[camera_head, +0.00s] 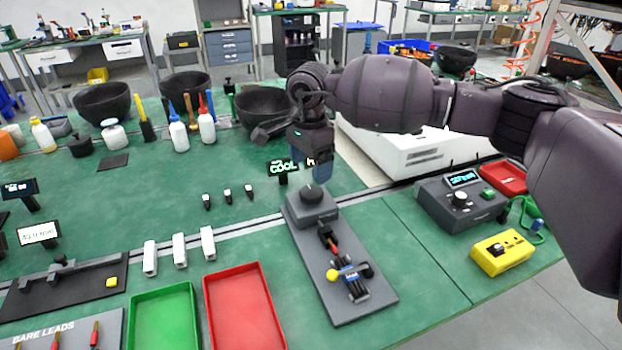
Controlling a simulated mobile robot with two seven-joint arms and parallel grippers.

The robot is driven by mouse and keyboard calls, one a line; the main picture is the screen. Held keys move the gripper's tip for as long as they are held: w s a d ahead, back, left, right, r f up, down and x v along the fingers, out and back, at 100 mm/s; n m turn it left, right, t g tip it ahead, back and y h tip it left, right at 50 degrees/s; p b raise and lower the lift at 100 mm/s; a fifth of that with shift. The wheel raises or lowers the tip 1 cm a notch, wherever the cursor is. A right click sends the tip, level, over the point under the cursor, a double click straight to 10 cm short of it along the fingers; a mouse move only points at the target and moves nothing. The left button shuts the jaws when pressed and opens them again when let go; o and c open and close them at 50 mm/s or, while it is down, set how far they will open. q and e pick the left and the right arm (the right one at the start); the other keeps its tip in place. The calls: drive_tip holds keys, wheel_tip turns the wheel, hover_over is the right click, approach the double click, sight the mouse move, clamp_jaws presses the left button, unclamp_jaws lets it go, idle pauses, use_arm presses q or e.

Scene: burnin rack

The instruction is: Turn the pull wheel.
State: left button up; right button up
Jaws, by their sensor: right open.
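A round black wheel (312,193) sits on top of a grey block (314,210) at the far end of a long grey plate (372,300); I take this to be the pull wheel. My right gripper (309,172) points down above and just behind the wheel in the picture, apart from it as far as I can tell. It is open and appears empty, though its fingers are small and partly overlap. A dark clamp with a red part and a yellow ball (332,274) lies along the plate. My left gripper is out of view.
A small "COOL" display (283,168) stands close left of my right gripper. A grey control box (461,203) and a yellow box (501,252) are at the right. A green tray (133,320) and a red tray (209,300) lie front left.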

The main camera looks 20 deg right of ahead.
sight(310, 192)
drive_tip(key=shift+r, duration=1.85)
drive_tip(key=shift+s+f, duration=0.1)
